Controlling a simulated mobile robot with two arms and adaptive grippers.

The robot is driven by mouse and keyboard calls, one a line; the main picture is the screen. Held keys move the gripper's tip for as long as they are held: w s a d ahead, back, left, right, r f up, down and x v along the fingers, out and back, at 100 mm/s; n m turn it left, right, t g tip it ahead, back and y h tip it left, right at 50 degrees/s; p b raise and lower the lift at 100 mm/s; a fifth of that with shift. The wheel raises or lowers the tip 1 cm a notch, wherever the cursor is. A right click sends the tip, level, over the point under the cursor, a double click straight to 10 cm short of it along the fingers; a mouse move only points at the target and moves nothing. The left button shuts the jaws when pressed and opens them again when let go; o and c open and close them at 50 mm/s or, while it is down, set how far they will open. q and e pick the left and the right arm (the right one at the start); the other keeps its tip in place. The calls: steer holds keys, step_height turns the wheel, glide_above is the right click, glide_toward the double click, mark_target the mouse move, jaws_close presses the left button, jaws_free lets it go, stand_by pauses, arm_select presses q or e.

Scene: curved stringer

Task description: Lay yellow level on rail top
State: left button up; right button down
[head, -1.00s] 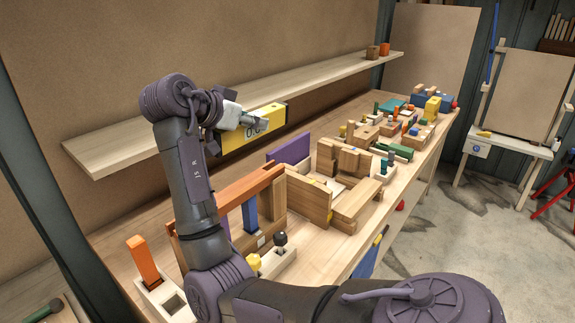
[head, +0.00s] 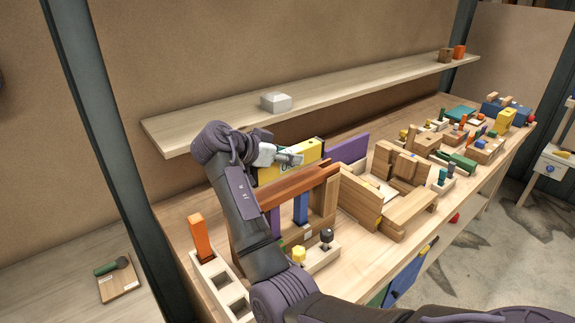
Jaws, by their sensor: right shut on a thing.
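The yellow level (head: 271,174) is a long yellow bar held upright on its edge by my right gripper (head: 296,159), which is shut on it. The reddish-brown rail (head: 290,186) lies across the top of a wooden frame on the bench. In the head view the level shows just behind and above the rail, roughly along it. I cannot tell whether the two touch. My gripper and wrist cover part of the level. My left gripper is not in view.
A shelf (head: 350,92) with a pale box (head: 276,102) runs behind the bench. A purple board (head: 346,149) and wooden blocks (head: 400,165) stand right of the rail. In front are an orange peg (head: 200,238) in a holder and a small block with yellow and black knobs (head: 318,257).

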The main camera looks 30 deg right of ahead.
mark_target(287, 170)
step_height(287, 170, down, 3)
steer(key=shift+f+p, duration=0.1)
steer(key=shift+p, duration=0.7)
steer(key=shift+f, duration=0.45)
steer(key=shift+f, duration=0.1)
steer(key=c, duration=0.8)
jaws_free()
steer(key=shift+o, duration=0.2)
